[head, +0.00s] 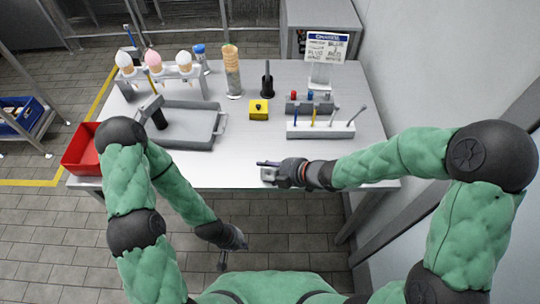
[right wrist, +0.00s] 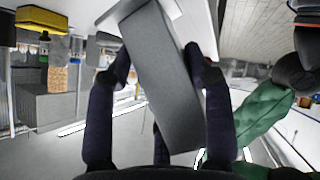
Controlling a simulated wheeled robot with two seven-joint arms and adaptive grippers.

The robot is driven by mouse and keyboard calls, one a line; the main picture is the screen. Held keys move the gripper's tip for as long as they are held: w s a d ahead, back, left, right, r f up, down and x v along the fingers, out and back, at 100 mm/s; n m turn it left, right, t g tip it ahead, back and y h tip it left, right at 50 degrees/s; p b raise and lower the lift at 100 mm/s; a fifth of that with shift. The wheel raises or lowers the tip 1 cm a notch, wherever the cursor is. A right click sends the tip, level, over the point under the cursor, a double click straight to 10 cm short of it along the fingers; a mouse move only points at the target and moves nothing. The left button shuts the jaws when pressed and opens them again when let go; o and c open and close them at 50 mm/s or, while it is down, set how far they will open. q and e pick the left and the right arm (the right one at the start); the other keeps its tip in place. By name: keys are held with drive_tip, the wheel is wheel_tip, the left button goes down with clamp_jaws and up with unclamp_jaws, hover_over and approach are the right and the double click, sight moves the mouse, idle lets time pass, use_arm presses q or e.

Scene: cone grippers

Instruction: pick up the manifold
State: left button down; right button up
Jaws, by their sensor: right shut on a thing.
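My right gripper (head: 276,172) is at the front edge of the white table and is shut on a grey block (head: 268,175). In the right wrist view the long, plain grey block (right wrist: 160,75) sits tilted between the two dark fingers. I cannot tell for certain that this block is the manifold. Another grey block with red and blue knobs (head: 310,107) stands on the table farther back. My left gripper (head: 235,238) hangs below and in front of the table edge, away from the objects; its fingers are too small and dark to read.
A white rack with upright tools (head: 320,130) and a yellow box (head: 259,109) stand behind my right gripper. A grey tray (head: 190,127), a red bin (head: 80,150), a cone stand (head: 155,72) and a cone stack (head: 232,72) are farther left. The table's front middle is clear.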

drive_tip(key=s, duration=0.6)
drive_tip(key=shift+s, duration=0.15)
drive_tip(key=shift+r, duration=0.1)
drive_tip(key=m+g+p, duration=0.1)
drive_tip(key=g+p, duration=0.1)
drive_tip(key=p, duration=1)
drive_tip(key=m+g+p, duration=0.1)
drive_tip(key=g+p, duration=0.2)
drive_tip(key=p, duration=1)
drive_tip(key=shift+m+p, duration=0.3)
drive_tip(key=shift+m, duration=0.1)
